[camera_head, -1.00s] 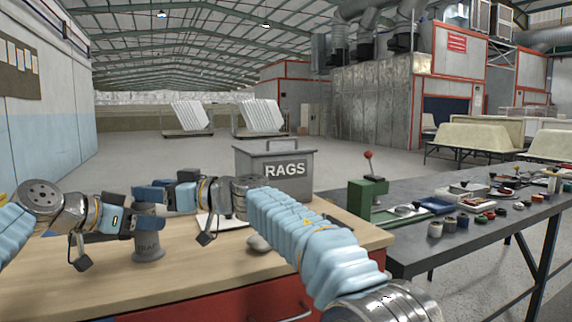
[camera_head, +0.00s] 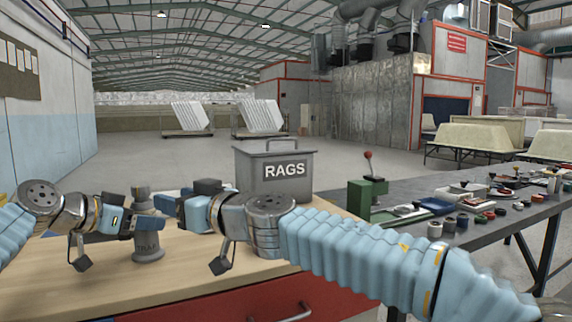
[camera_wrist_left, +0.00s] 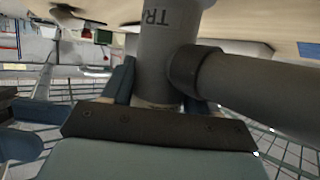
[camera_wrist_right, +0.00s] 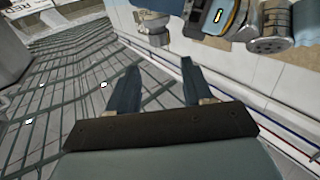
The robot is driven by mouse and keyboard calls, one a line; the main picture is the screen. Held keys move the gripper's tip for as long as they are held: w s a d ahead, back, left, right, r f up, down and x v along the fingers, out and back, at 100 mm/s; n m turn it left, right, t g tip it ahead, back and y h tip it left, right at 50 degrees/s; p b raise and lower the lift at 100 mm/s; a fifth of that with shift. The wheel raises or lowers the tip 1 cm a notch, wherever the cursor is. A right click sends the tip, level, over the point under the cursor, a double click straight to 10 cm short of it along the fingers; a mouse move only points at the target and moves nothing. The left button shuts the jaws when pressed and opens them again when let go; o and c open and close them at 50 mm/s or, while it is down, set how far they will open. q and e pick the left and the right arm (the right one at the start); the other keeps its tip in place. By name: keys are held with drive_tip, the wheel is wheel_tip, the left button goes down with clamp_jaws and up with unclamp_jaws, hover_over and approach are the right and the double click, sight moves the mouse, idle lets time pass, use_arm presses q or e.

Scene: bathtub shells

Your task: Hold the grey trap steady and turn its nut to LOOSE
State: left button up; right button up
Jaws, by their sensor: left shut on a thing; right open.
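The grey trap (camera_head: 149,248) stands upright on the wooden bench, with dark lettering on its lower body. My left gripper (camera_head: 144,226) is shut on its body from the left. In the left wrist view the lettered trap body (camera_wrist_left: 158,45) is between the fingers, with a dark collar (camera_wrist_left: 190,70) and grey pipe running right. The trap's nut (camera_head: 141,193) appears to be the wider part at the top; no LOOSE mark is readable. My right gripper (camera_head: 168,199) is open and empty, just right of the nut.
The grey RAGS bin (camera_head: 272,158) stands behind my right arm. The wooden bench (camera_head: 190,275) has clear room in front of the trap. A dark table (camera_head: 440,262) to the right holds a green press (camera_head: 364,198) and several small pots and parts.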

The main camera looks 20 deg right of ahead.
sight(149, 189)
drive_tip(key=shift+h, duration=0.3)
drive_tip(key=x, duration=1.2)
drive_tip(key=shift+a+r, duration=0.1)
drive_tip(key=shift+w+d+r+n+y, duration=0.1)
drive_tip(key=shift+d+n+y, duration=0.15)
drive_tip(key=shift+y, duration=0.45)
drive_tip(key=shift+d+n+g+y, duration=0.15)
drive_tip(key=shift+n+g+y, duration=0.8)
drive_tip(key=shift+g+y, duration=0.15)
drive_tip(key=v, duration=1.2)
drive_tip(key=w+d+r+m+t+h, duration=0.3)
drive_tip(key=d+m, duration=0.2)
drive_tip(key=d, duration=0.1)
drive_tip(key=w+d+r+m+t+h, duration=0.3)
drive_tip(key=d+m, duration=0.2)
drive_tip(key=w+d+f+m+h, duration=0.1)
drive_tip(key=d+m+h, duration=0.3)
drive_tip(key=d+m, duration=0.1)
drive_tip(key=w+d+f+m+g+h, duration=0.1)
drive_tip(key=d+f+m+h, duration=0.1)
drive_tip(key=d+m, duration=0.4)
drive_tip(key=shift+w+d+m+h, duration=0.35)
drive_tip(key=shift+d+h, duration=0.3)
drive_tip(key=shift+h, duration=0.25)
drive_tip(key=shift+f, duration=0.1)
